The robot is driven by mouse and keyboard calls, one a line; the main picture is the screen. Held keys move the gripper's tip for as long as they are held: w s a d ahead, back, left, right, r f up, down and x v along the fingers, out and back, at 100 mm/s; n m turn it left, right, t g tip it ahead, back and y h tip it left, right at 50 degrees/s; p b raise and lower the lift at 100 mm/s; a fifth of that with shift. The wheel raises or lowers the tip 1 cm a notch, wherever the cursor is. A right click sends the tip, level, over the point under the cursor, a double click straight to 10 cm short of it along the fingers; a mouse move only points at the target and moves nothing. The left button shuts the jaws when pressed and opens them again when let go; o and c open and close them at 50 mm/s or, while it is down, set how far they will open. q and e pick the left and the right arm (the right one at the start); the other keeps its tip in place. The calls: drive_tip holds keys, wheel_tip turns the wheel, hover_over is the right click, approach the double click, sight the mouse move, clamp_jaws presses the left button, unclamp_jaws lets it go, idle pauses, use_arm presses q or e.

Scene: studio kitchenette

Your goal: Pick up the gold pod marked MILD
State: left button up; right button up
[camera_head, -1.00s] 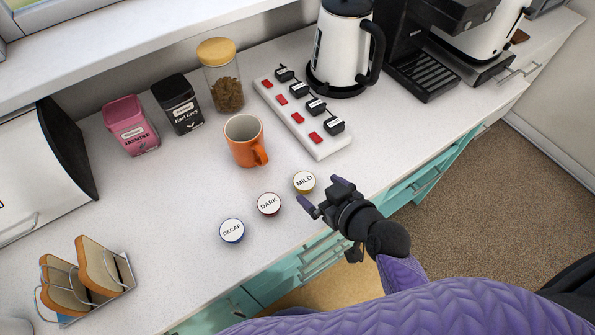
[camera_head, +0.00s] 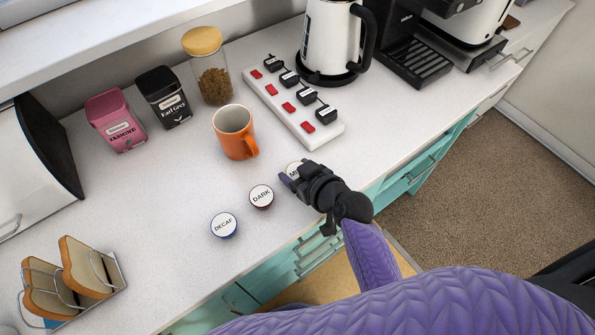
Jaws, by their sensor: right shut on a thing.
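The pod marked MILD (camera_head: 293,168) is on the counter, right of the other two pods, with a white round lid. My right gripper (camera_head: 292,176) is shut on it, and the gripper body covers its right part and much of its lettering. The pod marked DARK (camera_head: 261,196) stands just left of the gripper, apart from it. The blue-rimmed pod marked DECAF (camera_head: 224,225) stands further left. My left gripper is not in view.
An orange mug (camera_head: 233,134) stands behind the pods. A white power strip (camera_head: 291,108) with red switches and black plugs lies behind the gripper. A toast rack (camera_head: 108,274) with bread is at lower left. The counter's front edge runs close below the pods.

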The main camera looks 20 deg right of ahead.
drive_tip(key=shift+c, duration=0.4)
